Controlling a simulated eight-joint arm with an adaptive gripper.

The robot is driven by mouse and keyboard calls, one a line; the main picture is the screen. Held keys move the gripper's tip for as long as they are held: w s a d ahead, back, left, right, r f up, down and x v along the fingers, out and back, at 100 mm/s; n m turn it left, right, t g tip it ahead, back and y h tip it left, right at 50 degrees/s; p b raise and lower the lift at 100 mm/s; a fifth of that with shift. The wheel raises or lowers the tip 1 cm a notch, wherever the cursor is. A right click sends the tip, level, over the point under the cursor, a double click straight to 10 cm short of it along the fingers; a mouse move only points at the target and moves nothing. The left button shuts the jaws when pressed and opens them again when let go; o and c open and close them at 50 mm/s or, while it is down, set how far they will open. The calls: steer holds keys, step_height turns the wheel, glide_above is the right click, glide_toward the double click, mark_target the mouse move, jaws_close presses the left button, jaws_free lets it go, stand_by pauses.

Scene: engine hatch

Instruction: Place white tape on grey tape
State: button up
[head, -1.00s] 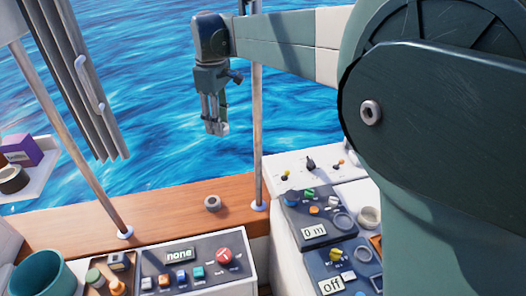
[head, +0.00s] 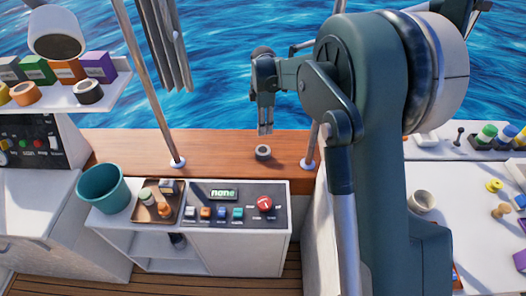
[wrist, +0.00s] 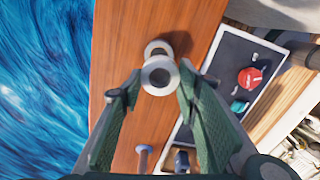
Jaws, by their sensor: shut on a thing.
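The grey tape (head: 263,152) lies flat on the wooden ledge (head: 225,143) between two metal posts. My gripper (head: 265,130) points down above it, with a gap between them in the head view. In the wrist view, my gripper (wrist: 158,82) is shut on the white tape (wrist: 158,76), a pale ring held between the fingertips. The grey tape (wrist: 157,48) shows partly behind the white tape, which overlaps it in that view and hides part of it. The white tape is hard to make out in the head view.
Metal posts (head: 147,85) and (head: 311,150) rise from the ledge on either side. A control box with a red button (head: 264,203) stands in front. A teal bucket (head: 103,188) and a shelf of tape rolls (head: 75,97) are at left. Water lies beyond the ledge.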

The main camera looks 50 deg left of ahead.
steer(key=shift+s+a+f+n, duration=0.1)
steer(key=shift+f+n, duration=0.1)
steer(key=shift+f, duration=0.45)
steer(key=shift+s+a+f+n, duration=0.1)
steer(key=shift+f+n, duration=0.1)
steer(key=shift+f, duration=0.45)
steer(key=shift+f, duration=0.1)
glide_above(262, 150)
steer(key=shift+f+b, duration=0.3)
steer(key=shift+f, duration=2.7)
steer(key=shift+f, duration=1.85)
steer(key=shift+f+b, duration=0.2)
steer(key=shift+b, duration=0.1)
steer(key=o, duration=0.9)
steer(key=shift+c, duration=0.2)
